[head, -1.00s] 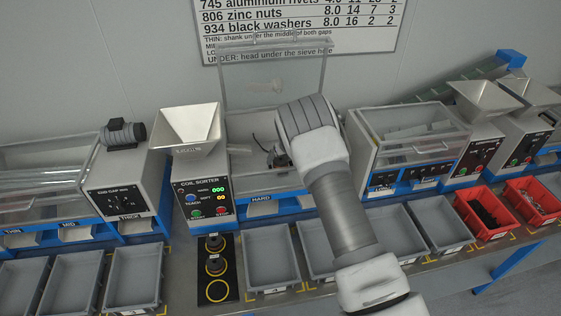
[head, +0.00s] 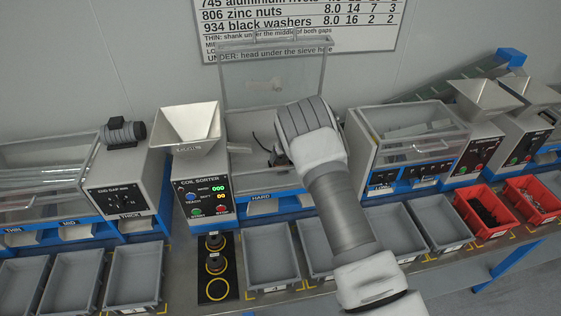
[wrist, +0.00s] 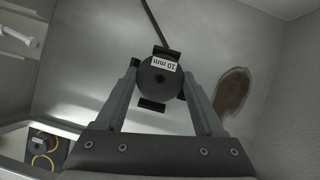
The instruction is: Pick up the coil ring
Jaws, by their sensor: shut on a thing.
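In the head view my gripper (head: 277,157) reaches into the open coil sorter (head: 203,190), and the held ring is mostly hidden there by my wrist.
The sorter's clear lid (head: 272,78) stands raised behind my arm. A black pad (head: 228,270) in front holds two dark round pieces and one empty yellow circle. Grey bins (head: 270,257) line the bench front; red bins (head: 482,212) stand right. A brown oval patch (wrist: 232,92) marks the chamber surface.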

